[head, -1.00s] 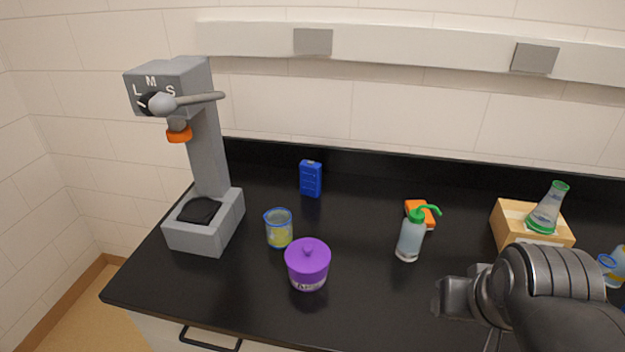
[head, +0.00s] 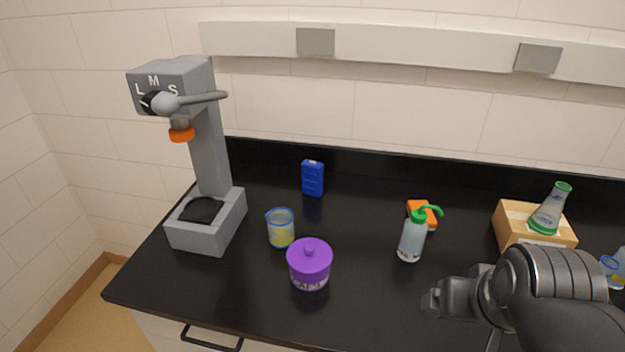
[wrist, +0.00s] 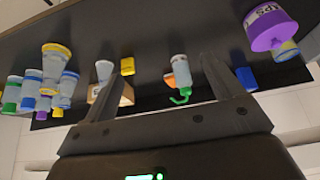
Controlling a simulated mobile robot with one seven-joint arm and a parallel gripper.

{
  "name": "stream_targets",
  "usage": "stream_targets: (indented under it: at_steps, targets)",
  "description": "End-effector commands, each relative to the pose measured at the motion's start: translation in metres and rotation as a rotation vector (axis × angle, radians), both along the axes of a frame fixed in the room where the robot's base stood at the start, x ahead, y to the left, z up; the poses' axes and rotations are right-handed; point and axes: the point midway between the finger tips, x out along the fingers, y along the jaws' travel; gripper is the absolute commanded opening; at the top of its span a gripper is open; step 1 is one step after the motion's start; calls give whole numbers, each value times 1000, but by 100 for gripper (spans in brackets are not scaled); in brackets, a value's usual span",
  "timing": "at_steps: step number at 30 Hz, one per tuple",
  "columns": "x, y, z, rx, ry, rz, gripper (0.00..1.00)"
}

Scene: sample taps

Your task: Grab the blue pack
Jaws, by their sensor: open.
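The blue pack (head: 313,178) stands upright at the back of the black counter, near the backsplash, left of centre in the head view. In the wrist view the blue pack (wrist: 247,79) shows small, just right of the right finger. My gripper (head: 432,302) is over the front right of the counter in the head view, well apart from the pack. In the wrist view my gripper (wrist: 160,92) has its fingers spread wide with nothing between them held.
A purple-lidded jar (head: 310,266) and a blue-rimmed beaker (head: 281,229) stand in front of the pack. A wash bottle (head: 412,238) and an orange item (head: 421,211) stand to its right. A grey sampling stand (head: 207,222) is at left, a wooden block with flask (head: 520,232) at right.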

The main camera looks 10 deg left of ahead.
Motion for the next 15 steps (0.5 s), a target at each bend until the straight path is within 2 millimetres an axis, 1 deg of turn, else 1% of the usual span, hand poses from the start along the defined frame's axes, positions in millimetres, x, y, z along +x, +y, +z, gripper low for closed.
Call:
stream_targets:
  at_steps: [5,8,11,14,15]
  targets:
    - [0,0,0,0,0,0,85]
    - [4,1,3,-10,1,19,85]
    - [18,4,14,-48,8,86,85]
    - [42,9,30,-119,21,210,85]
    - [54,13,37,-153,27,271,85]
